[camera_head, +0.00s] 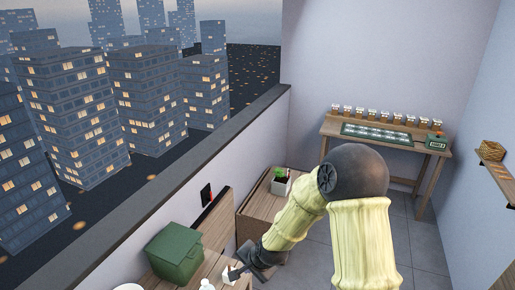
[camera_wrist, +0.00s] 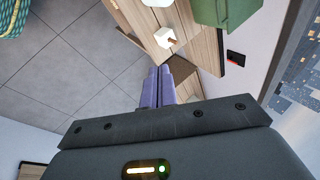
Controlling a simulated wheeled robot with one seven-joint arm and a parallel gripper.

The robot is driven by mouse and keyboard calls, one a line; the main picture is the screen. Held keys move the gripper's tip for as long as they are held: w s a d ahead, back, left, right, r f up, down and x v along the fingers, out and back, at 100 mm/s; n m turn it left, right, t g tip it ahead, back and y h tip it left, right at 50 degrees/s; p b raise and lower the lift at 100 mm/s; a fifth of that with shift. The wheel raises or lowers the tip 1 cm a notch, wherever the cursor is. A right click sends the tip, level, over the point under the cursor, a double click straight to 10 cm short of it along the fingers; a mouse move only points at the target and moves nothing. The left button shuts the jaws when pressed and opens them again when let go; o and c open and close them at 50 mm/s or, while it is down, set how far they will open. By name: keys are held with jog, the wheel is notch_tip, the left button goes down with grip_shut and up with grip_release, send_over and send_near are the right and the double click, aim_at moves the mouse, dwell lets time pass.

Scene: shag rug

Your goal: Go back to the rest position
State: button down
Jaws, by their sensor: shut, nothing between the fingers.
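My gripper (camera_wrist: 158,74) shows in the wrist view with its two purple fingers shut together and nothing between them. In the head view my cream-and-dark arm reaches down and left, and the dark wrist is low beside the wooden counter. The fingertips cannot be made out there. In the wrist view the fingers point toward the wooden counter (camera_wrist: 204,45) and its edge. A white block-like item with a brown tip (camera_wrist: 164,37) lies beyond the fingertips, apart from them.
A green box (camera_head: 175,252) stands on the counter at lower left. A potted plant (camera_head: 280,180) sits on a wooden cabinet. A desk (camera_head: 335,128) with several small jars stands at the back wall. A shelf (camera_head: 497,172) is at right. Grey tiled floor (camera_wrist: 75,75) is open left of the fingers.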

jog(key=s+d+r+n+g+h+b, duration=0.1)
jog(key=s+d+r+n+h+b, duration=0.1)
jog(key=s+d, duration=0.6)
jog(key=s+d+r+n+h+b, duration=0.1)
jog(key=s+d+r+n, duration=0.4)
jog(key=d, duration=0.5)
jog(key=s, duration=0.2)
jog(key=shift+s+d+r+n+g+h+b, duration=0.15)
jog(key=shift+s+r+n+g+h+b, duration=0.15)
jog(key=shift+s+r+g+h+b, duration=0.1)
